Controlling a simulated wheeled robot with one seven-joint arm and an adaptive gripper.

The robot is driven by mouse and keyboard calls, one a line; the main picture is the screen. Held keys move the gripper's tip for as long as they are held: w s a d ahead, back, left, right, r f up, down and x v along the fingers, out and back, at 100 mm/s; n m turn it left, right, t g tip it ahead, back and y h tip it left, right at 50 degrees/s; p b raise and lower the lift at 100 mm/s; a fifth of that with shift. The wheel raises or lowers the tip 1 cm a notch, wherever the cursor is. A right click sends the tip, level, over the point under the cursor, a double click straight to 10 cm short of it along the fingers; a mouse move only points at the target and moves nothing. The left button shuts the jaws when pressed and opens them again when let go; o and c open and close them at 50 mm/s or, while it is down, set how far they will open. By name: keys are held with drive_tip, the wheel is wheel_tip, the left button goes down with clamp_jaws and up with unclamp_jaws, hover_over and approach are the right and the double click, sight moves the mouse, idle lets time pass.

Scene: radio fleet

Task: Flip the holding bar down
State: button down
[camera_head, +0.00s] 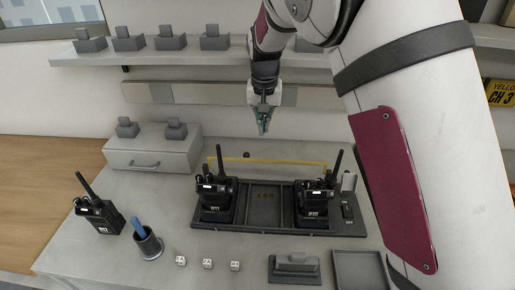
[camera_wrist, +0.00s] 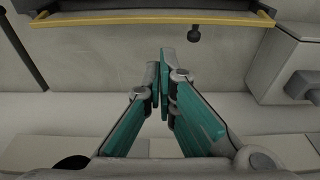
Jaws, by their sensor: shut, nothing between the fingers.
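The holding bar (camera_head: 275,162) is a thin yellow bar that runs along the back of the dark charging tray (camera_head: 262,229), raised above its rear edge. Two black radios stand in the tray, the left radio (camera_head: 213,194) and the right radio (camera_head: 312,197), with an empty slot between them. In the wrist view the bar (camera_wrist: 150,18) crosses the top of the picture. My gripper (camera_head: 264,125) is above and behind the bar, pointing down, apart from it. In the wrist view its teal fingers (camera_wrist: 164,62) are together and empty.
A third radio (camera_head: 98,216) and a cup (camera_head: 148,244) with a blue item stand left of the tray. Small labelled cubes (camera_head: 207,264), a grey block (camera_head: 295,268) and an empty tray (camera_head: 362,272) lie in front. A drawer box (camera_head: 150,155) stands behind left. A shelf (camera_head: 180,58) runs along the wall.

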sight(267, 162)
drive_tip(key=shift+w+a+f, duration=0.1)
drive_tip(key=shift+a+f, duration=0.15)
wheel_tip(267, 162, down, 10)
drive_tip(key=w, duration=0.1)
drive_tip(key=shift+w+p, duration=0.3)
idle(0.3)
drive_tip(key=shift+d+r, duration=0.1)
drive_tip(key=shift+s+r+t+p, duration=0.1)
drive_tip(key=shift+s+t+p, duration=0.15)
drive_tip(key=shift+t+p, duration=0.2)
